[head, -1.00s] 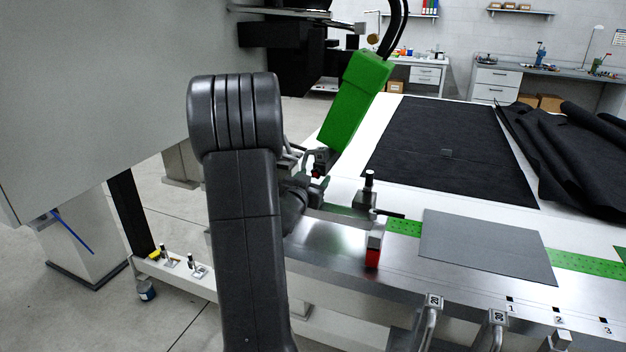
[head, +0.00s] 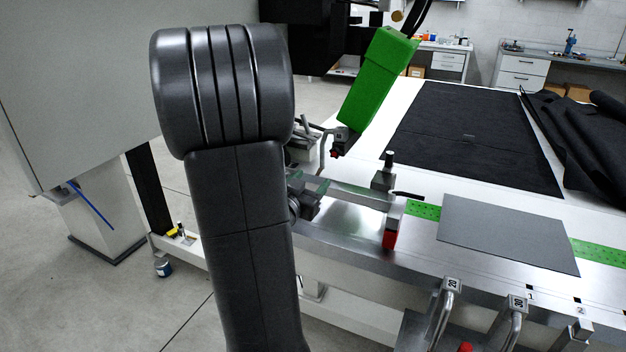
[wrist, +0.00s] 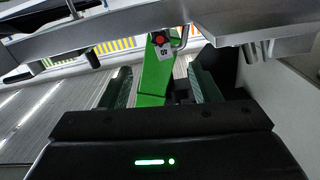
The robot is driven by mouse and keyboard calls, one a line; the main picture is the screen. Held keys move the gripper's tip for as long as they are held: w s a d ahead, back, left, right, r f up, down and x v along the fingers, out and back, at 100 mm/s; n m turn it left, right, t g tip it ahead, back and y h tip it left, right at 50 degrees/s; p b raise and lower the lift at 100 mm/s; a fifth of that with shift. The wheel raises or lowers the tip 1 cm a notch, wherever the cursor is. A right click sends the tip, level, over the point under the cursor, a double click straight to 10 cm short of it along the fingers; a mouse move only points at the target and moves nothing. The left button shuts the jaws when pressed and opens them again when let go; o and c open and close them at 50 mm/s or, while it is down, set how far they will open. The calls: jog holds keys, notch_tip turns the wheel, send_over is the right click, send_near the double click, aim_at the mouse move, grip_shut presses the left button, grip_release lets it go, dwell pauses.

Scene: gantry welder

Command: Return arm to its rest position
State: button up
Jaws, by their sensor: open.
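My gripper (wrist: 163,92) is open and empty in the wrist view, with a dark green-tinted finger on each side. In the head view my raised arm covers most of the gripper; a dark part shows beside the arm's right edge, near the left end of the metal clamp bar. The green welding head (head: 378,78) hangs tilted above the table; it also shows between and beyond my fingers in the wrist view (wrist: 154,75). A grey sheet (head: 508,234) lies flat on the table's front edge, over a green perforated strip (head: 424,210).
A clamp post with a red lower block (head: 390,238) stands at the table edge. Numbered clamp handles (head: 447,300) stick out in front. Black fabric (head: 480,135) covers the table behind. The grey gantry housing (head: 80,90) fills the left. Open floor (head: 120,310) lies at lower left.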

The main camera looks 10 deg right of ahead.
aim_at(334, 156)
jog(key=shift+w, duration=0.1)
jog(key=p+x, duration=0.2)
jog(key=x, duration=1.2)
jog(key=shift+d+r, duration=0.1)
jog(key=shift+n+p, duration=0.3)
jog(key=shift+p, duration=0.35)
jog(key=shift+f+b, duration=0.2)
jog(key=shift+b, duration=0.1)
